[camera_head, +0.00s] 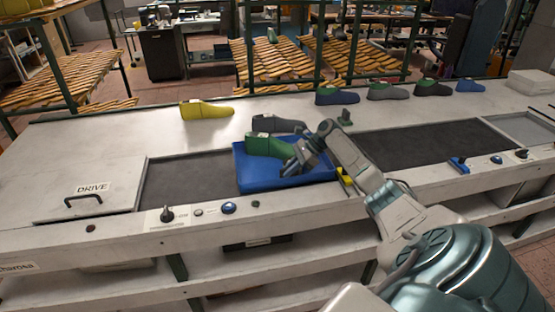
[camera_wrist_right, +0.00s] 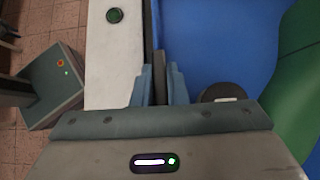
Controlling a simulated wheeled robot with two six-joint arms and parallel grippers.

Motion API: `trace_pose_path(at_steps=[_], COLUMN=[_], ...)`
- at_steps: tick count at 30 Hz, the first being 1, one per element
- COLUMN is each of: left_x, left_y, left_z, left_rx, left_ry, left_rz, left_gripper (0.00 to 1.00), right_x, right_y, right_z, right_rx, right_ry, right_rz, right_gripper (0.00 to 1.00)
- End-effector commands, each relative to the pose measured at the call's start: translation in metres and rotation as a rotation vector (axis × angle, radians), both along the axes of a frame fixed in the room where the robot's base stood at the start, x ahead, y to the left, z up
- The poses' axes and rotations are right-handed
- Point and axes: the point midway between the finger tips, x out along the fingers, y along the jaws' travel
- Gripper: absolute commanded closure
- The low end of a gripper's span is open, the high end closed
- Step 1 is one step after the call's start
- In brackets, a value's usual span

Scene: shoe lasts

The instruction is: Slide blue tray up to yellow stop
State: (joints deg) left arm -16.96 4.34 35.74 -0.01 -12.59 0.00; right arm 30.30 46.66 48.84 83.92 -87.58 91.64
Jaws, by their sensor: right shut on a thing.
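The blue tray (camera_head: 262,184) sits on the dark belt, with a green and grey shoe last (camera_head: 265,146) lying in it. My right gripper (camera_head: 291,167) reaches down at the tray's right part. In the right wrist view its fingers (camera_wrist_right: 160,86) are shut on what looks like the wall of the blue tray (camera_wrist_right: 215,40), though the grip is partly hidden. The yellow stop (camera_head: 345,177) shows just right of the tray's right end, partly behind my arm; I cannot tell whether they touch. My left gripper is out of view.
A yellow last (camera_head: 206,109) and a dark last (camera_head: 278,124) stand behind the belt. Several more lasts (camera_head: 388,91) line the back right. The belt is bare left of the tray (camera_head: 185,182) and right of my arm (camera_head: 435,143). Knobs (camera_head: 167,214) line the front rail.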

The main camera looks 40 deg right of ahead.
Motion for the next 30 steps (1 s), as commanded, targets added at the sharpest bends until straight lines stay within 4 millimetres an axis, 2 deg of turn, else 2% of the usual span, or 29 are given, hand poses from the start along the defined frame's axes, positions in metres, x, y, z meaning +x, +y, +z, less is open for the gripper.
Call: trace_pose_path(at_steps=[4, 16, 17, 20, 30], left_x=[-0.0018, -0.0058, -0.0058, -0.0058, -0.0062], left_y=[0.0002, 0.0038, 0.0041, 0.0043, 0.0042], left_z=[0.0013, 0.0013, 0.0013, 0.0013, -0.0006], left_rx=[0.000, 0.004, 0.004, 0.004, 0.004], left_ry=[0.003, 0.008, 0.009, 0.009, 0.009], left_rz=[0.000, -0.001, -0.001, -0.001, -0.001], left_gripper=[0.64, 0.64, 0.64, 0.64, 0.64], right_x=[-0.0051, -0.0058, -0.0058, -0.0055, -0.0062], right_y=[-0.0080, -0.0089, -0.0088, -0.0086, -0.0108], right_z=[-0.0006, -0.0011, -0.0012, -0.0010, 0.0014], right_rx=[-0.004, -0.003, -0.003, -0.002, -0.002], right_ry=[0.004, 0.003, 0.003, 0.002, 0.000], right_rz=[-0.001, -0.001, -0.001, -0.001, -0.001], right_gripper=[1.00, 1.00, 0.83, 0.65, 0.65])
